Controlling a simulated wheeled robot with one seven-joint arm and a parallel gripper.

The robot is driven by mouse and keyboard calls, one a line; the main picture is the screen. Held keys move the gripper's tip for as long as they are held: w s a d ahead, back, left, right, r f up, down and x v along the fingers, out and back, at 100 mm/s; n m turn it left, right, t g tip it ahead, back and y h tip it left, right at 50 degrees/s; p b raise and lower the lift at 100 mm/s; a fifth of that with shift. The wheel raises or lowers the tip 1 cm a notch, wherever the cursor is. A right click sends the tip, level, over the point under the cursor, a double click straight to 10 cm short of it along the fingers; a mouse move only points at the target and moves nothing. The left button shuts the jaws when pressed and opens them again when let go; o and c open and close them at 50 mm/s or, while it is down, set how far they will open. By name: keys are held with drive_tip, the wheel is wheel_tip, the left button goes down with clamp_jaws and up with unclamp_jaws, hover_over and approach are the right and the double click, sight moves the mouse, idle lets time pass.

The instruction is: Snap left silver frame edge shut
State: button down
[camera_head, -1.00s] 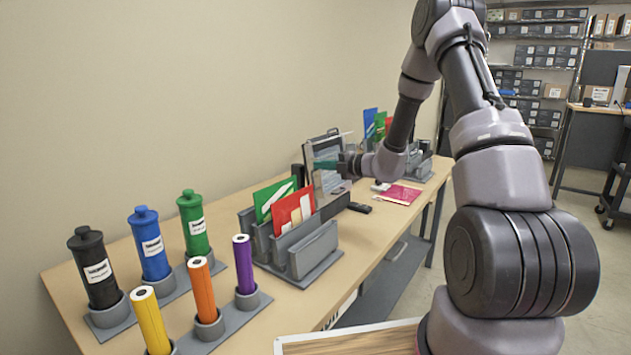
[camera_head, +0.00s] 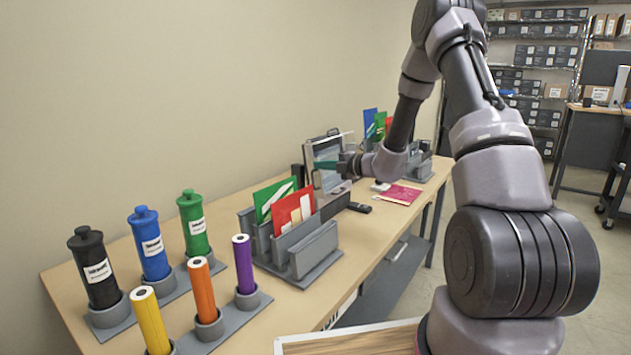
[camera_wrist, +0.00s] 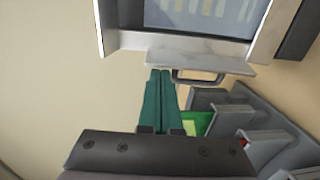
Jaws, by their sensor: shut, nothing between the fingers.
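The silver frame (camera_head: 309,158) stands upright at the back of the table, beyond the card holder. In the wrist view, the silver frame (camera_wrist: 108,28) surrounds a grey panel (camera_wrist: 200,16), with its left edge at the top left. A silver strip (camera_wrist: 185,61) with a dark handle-like loop (camera_wrist: 199,76) runs along its near side. My gripper (camera_wrist: 160,72) has teal fingers pressed together, with nothing between them. The tips are close to the strip; I cannot tell whether they touch. In the head view my gripper (camera_head: 318,164) is in front of the frame and covers part of it.
A grey holder (camera_head: 312,250) with green and red cards stands nearer on the table. Several coloured cylinders stand in bases at the front left. A pink booklet (camera_head: 398,194) and a dark small device (camera_head: 359,207) lie to the right of the frame.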

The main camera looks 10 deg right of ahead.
drive_tip(key=shift+w+d, duration=0.1)
drive_tip(key=shift+d, duration=0.05)
drive_tip(key=s+d+r, duration=0.1)
drive_tip(key=s+d, duration=0.1)
drive_tip(key=d, duration=0.6)
drive_tip(key=shift+s+r, duration=0.15)
drive_tip(key=shift+s, duration=0.05)
idle(1.2)
idle(0.5)
